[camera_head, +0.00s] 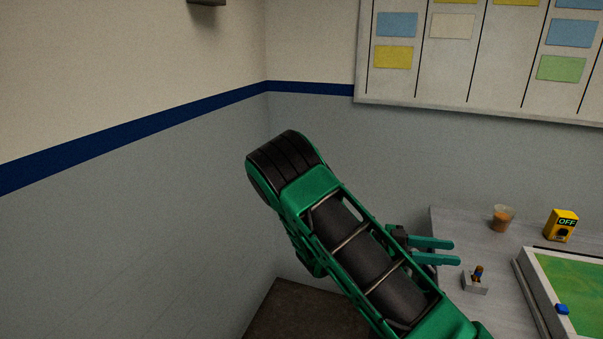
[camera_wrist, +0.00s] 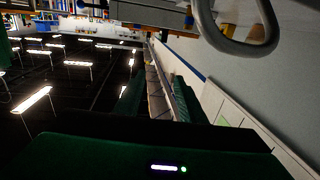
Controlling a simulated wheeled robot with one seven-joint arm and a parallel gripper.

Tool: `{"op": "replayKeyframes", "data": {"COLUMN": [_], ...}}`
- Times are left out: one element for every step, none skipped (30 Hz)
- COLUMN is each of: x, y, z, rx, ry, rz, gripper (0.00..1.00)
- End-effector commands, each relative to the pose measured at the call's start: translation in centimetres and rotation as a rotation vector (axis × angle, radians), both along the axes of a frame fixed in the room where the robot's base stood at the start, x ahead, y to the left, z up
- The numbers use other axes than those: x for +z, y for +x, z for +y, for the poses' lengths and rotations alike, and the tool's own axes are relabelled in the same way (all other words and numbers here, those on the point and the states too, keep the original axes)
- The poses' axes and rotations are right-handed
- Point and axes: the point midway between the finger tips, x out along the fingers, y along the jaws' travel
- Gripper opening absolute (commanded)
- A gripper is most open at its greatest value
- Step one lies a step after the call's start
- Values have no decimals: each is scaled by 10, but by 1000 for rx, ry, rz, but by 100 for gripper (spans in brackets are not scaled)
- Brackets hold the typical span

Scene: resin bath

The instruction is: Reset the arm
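My green arm reaches up in front of the room corner in the head view, its elbow high and bare. My gripper (camera_head: 456,252) is to the right of the arm, its two teal fingers pointing right with a gap between them. It is open and nothing shows between the fingers. It appears near the left end of the grey table (camera_head: 505,300), touching nothing that I can make out. In the wrist view the two dark green fingers (camera_wrist: 158,95) stand apart, with the room seen between them.
On the table are a cup of brown contents (camera_head: 502,218), a yellow OFF box (camera_head: 562,226), a small grey holder (camera_head: 475,285) and a white-framed tray (camera_head: 535,290) with a green inside and a blue piece (camera_head: 562,309). A board (camera_head: 480,110) hangs behind.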

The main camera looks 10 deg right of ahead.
Motion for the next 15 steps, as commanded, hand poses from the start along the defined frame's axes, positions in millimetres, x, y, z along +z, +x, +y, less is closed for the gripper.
{"op": "replayKeyframes", "data": {"x": [0, 0, 0, 0, -1, -1, -1, -2, -3, -4, -4, -5, -6, -6, -6], "y": [-2, -3, -6, -8, -12, -17, -22, -26, -33, -38, -43, -49, -54, -58, -64], "z": [-2, -3, -5, -7, -10, -14, -17, -20, -23, -26, -27, -29, -31, -32, -33], "rx": [-6, -11, -21, -30, -41, -56, -67, -80, -91, -99, -105, -111, -114, -115, -115], "ry": [12, 25, 49, 75, 106, 153, 194, 237, 299, 347, 394, 456, 503, 549, 609], "rz": [3, 8, 16, 24, 35, 51, 65, 79, 99, 114, 129, 146, 159, 172, 187], "gripper": [36, 36, 36, 36, 36, 36, 36, 36, 36, 36, 36, 36, 36, 36, 36]}}
